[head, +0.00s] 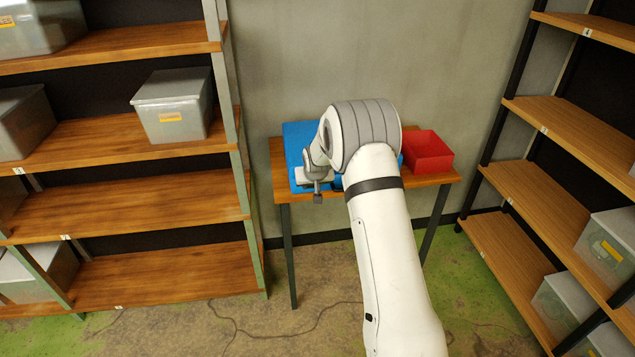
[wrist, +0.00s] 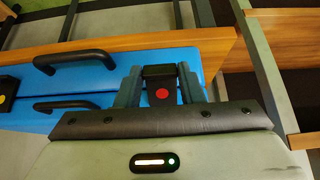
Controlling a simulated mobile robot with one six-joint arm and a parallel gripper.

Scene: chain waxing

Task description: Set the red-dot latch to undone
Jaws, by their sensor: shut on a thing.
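The red-dot latch (wrist: 161,92) is a black piece with a red dot, on the front edge of a blue case (wrist: 110,67) in the wrist view. My gripper (wrist: 159,84) has one finger on each side of the latch and is shut on it. Whether the latch is done up or undone cannot be told. In the head view the blue case (head: 297,134) lies on a small wooden table, partly hidden by my arm. The latch and my fingertips are hidden there.
The case has two black handles (wrist: 72,60) and another latch with a yellow dot (wrist: 3,86) at the left edge of the wrist view. A red bin (head: 427,151) stands at the right of the table (head: 440,178). Shelves flank both sides.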

